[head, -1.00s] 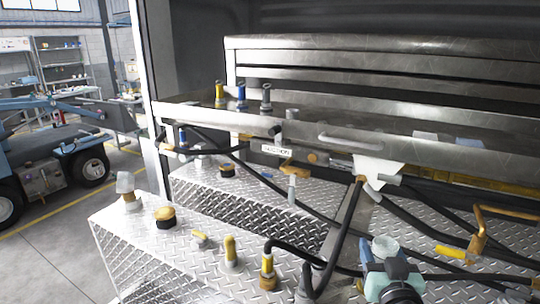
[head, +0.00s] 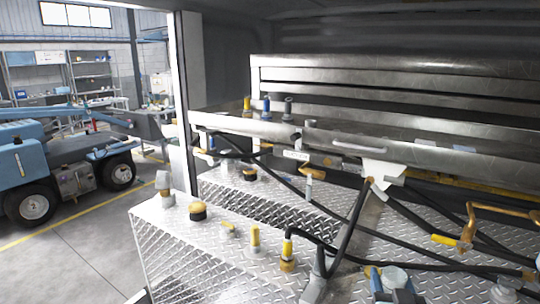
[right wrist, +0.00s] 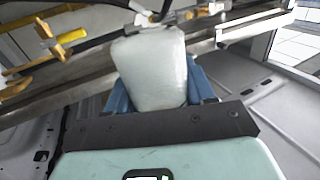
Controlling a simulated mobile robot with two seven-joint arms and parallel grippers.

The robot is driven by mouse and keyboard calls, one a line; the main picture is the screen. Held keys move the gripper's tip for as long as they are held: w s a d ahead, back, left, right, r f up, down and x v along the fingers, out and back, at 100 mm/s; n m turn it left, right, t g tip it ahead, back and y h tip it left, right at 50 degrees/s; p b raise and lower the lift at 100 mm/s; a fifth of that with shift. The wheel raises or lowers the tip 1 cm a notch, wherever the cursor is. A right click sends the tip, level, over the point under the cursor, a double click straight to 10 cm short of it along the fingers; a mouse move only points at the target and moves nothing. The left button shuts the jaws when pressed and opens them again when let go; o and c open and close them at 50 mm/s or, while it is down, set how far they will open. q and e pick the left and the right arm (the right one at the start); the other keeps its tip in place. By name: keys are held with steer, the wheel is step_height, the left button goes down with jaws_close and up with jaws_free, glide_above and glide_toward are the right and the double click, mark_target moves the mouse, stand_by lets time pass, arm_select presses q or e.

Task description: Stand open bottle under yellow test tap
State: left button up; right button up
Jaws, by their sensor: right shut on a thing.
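A translucent whitish bottle (right wrist: 150,72) is between the blue fingers of my right gripper (right wrist: 160,95) in the right wrist view. The gripper is shut on it. In the head view the bottle (head: 394,277) and my right gripper (head: 392,290) show at the bottom edge, partly cut off. I cannot make out the bottle's mouth. A brass tap with a yellow handle (head: 443,239) is above and to the right of the bottle in the head view. The yellow handle also shows at upper left in the right wrist view (right wrist: 72,36). Bottle and tap are apart. My left gripper is not in view.
Black hoses (head: 348,235) cross the diamond-plate deck (head: 200,245) near the bottle. A metal shelf with a drawer handle (head: 358,143) is behind.

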steer(key=w+a+f+n+y+p, duration=0.1)
steer(key=a+f+p, duration=0.15)
steer(key=f, duration=0.45)
steer(key=w+a+f+y+p, duration=0.15)
steer(key=f+p, duration=0.25)
steer(key=f, duration=0.4)
steer(key=s+a+f+n+p, duration=0.1)
steer(key=s+a+f+p, duration=0.1)
steer(key=s+a+f, duration=0.2)
steer(key=s+f, duration=0.3)
steer(key=f, duration=0.1)
steer(key=shift+f+y+p, duration=0.2)
steer(key=shift+y+p, duration=0.15)
